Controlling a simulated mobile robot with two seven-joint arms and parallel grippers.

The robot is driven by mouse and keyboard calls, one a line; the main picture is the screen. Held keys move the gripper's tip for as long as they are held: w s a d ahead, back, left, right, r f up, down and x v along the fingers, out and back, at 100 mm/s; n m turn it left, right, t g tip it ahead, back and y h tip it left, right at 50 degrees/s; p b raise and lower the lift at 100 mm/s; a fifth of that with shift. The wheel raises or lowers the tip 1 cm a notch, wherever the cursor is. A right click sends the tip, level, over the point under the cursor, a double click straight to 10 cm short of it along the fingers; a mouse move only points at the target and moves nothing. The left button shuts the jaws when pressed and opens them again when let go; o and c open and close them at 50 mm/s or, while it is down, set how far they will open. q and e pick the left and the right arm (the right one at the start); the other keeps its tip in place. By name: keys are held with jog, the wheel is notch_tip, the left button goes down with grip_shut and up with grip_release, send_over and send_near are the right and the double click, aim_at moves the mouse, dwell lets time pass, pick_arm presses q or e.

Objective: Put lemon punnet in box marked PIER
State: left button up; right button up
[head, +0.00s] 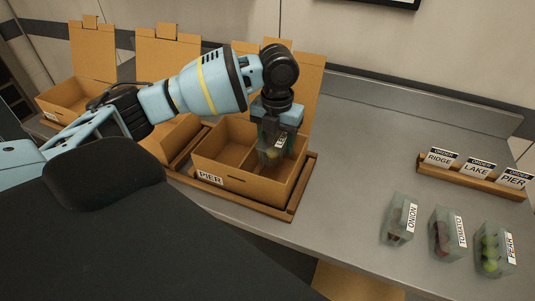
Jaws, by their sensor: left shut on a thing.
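The cardboard box marked PIER (235,188) stands open on a wooden tray in the middle, with a divider making two compartments. My left gripper (274,138) points down over its right compartment. It is shut on a clear punnet, the lemon punnet (270,156), with yellow inside and a partly hidden white label. The punnet is at least partly below the box's rim; I cannot tell whether it touches the bottom. My right gripper is not in view.
Two more open boxes stand to the left, one at the far left (62,108) and one (178,140) partly behind my arm. Onion (399,220), tomato (446,235) and pear (494,250) punnets stand at front right. A wooden holder (470,180) carries RIDGE, LAKE and PIER order cards.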

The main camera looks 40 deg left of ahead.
pick_arm(q)
jog(key=shift+w+f, duration=0.1)
jog(key=shift+f, duration=3.5)
jog(key=shift+f, duration=0.6)
jog(key=o, duration=0.7)
jog(key=shift+r, duration=0.1)
notch_tip(320, 180, up, 13)
